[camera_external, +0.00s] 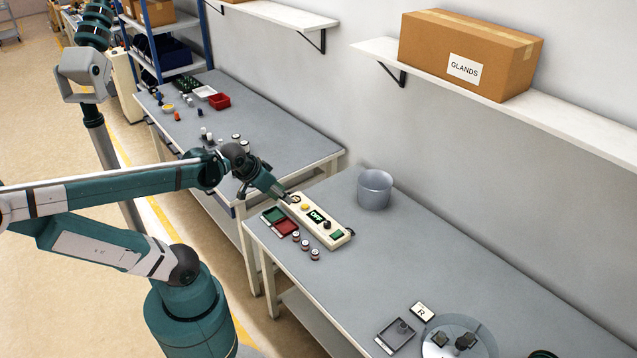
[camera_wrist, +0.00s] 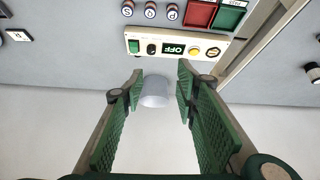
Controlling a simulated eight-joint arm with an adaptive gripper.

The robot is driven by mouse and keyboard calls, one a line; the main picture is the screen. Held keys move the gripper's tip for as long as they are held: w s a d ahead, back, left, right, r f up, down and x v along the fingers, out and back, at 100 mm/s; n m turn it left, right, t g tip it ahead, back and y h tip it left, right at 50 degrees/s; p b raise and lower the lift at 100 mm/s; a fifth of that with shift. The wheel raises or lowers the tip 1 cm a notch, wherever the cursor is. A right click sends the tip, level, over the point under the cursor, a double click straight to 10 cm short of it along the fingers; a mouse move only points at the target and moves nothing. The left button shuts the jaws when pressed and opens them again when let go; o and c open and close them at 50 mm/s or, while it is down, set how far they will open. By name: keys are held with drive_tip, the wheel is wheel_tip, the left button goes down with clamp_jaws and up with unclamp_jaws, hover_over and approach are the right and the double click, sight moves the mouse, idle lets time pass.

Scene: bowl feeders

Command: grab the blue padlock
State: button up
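I cannot make out a blue padlock for certain in either view.
A grey bucket (camera_external: 374,190) stands right of the panel. Red and green trays (camera_external: 281,221) and several small round pieces (camera_external: 305,246) lie in front. A round feeder (camera_external: 459,342) and a grey tray (camera_external: 397,334) are at the lower right. The table middle is clear.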

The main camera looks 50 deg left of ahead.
drive_tip(key=w+a+r+n+g+p, duration=0.1)
drive_tip(key=w+a+n, duration=0.2)
drive_tip(key=w+a, duration=0.55)
drive_tip(key=w+a+r+n+g+y+p, duration=0.1)
drive_tip(key=w+a+n+g+p, duration=0.2)
drive_tip(key=a, duration=1.1)
drive_tip(key=w+a+n, duration=0.4)
drive_tip(key=w+a, duration=0.1)
drive_tip(key=a, duration=0.6)
drive_tip(key=s+a+f+n+g+p, duration=0.1)
drive_tip(key=a+f+n, duration=0.25)
drive_tip(key=a, duration=0.75)
drive_tip(key=a+f+n+g+p, duration=0.15)
drive_tip(key=a+f, duration=0.25)
drive_tip(key=a, duration=0.7)
drive_tip(key=s+a+f+n, duration=0.1)
drive_tip(key=s+a+f, duration=0.1)
drive_tip(key=a, duration=0.3)
drive_tip(key=s+a+f+n, duration=0.2)
drive_tip(key=s+a+f, duration=0.1)
drive_tip(key=a+f, duration=0.2)
drive_tip(key=s+a+f+n+h, duration=0.1)
drive_tip(key=s+a+f, duration=0.1)
drive_tip(key=a, duration=0.5)
drive_tip(key=shift+s+f+n+p, duration=0.3)
drive_tip(key=shift+s+f, duration=0.1)
drive_tip(key=shift+f, duration=0.35)
drive_tip(key=shift+s+a+f, duration=0.15)
drive_tip(key=shift+s+f, duration=0.05)
drive_tip(key=shift+f, duration=0.1)
